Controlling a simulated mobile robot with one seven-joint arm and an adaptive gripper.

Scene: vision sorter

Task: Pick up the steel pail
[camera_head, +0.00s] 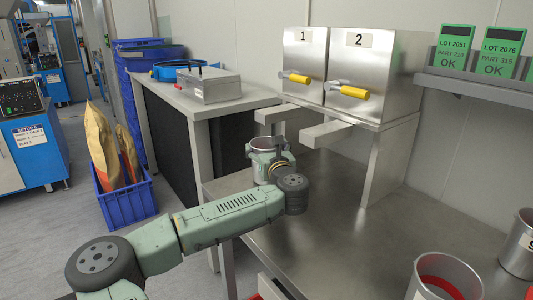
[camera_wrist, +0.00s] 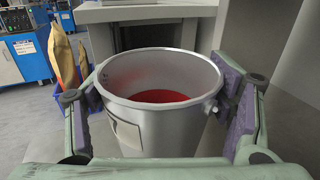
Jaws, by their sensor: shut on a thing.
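The steel pail (camera_wrist: 160,125) fills the middle of the wrist view, upright, with an open round rim and red inside. My gripper (camera_wrist: 165,110) has one finger on each side of it and is shut on the pail. In the head view the pail (camera_head: 264,144) shows only in part, at the far left end of the steel table, with my gripper (camera_head: 268,160) and wrist in front of it. Whether its base touches the table is hidden.
Steel boxes 1 (camera_head: 304,62) and 2 (camera_head: 367,75) with yellow handles stand on a raised shelf behind. Other pails (camera_head: 432,268) stand at the table's right front. The steel table (camera_head: 370,225) is clear in the middle. A blue crate (camera_head: 128,205) stands on the floor.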

